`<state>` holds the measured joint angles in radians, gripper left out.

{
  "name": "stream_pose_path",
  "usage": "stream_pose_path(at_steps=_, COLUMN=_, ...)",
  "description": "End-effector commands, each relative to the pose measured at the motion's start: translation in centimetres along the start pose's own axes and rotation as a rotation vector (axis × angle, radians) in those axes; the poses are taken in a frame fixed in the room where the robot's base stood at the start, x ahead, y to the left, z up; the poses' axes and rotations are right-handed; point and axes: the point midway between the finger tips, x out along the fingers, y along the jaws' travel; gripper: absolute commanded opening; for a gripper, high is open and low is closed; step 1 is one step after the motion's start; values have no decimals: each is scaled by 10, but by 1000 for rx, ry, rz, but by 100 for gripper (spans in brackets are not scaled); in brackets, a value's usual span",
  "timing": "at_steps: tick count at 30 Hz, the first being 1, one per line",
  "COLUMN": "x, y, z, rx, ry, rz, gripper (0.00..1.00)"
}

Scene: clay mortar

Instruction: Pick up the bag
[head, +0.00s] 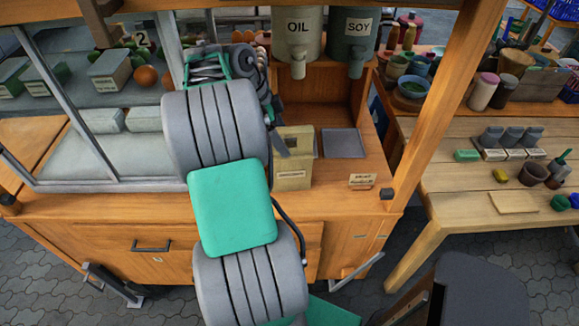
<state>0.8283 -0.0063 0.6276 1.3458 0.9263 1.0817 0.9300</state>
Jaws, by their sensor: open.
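A tan paper bag (293,175) with a small label stands upright on the wooden counter, just right of my arm. My gripper (281,140) is at the upper left of the bag, with a dark finger showing close to its top edge. The gripper is open. Most of it is hidden behind my grey and green arm links, and I cannot tell whether it touches the bag.
A grey square tray (343,143) lies right of the bag, and a small sign (362,181) stands at the counter's front. The oil dispenser (297,40) and soy dispenser (352,45) hang above. A glass case (100,150) is at left, a wooden post (445,100) at right.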

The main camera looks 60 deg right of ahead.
Motion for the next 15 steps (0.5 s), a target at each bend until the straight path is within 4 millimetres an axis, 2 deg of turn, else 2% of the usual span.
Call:
stream_pose_path(at_steps=9, x=50, y=-2, z=-2, rx=-5, ry=-1, rz=-1, gripper=82)
stream_pose_path(at_steps=15, x=55, y=-3, z=-1, rx=-7, ry=-1, rz=-5, gripper=82)
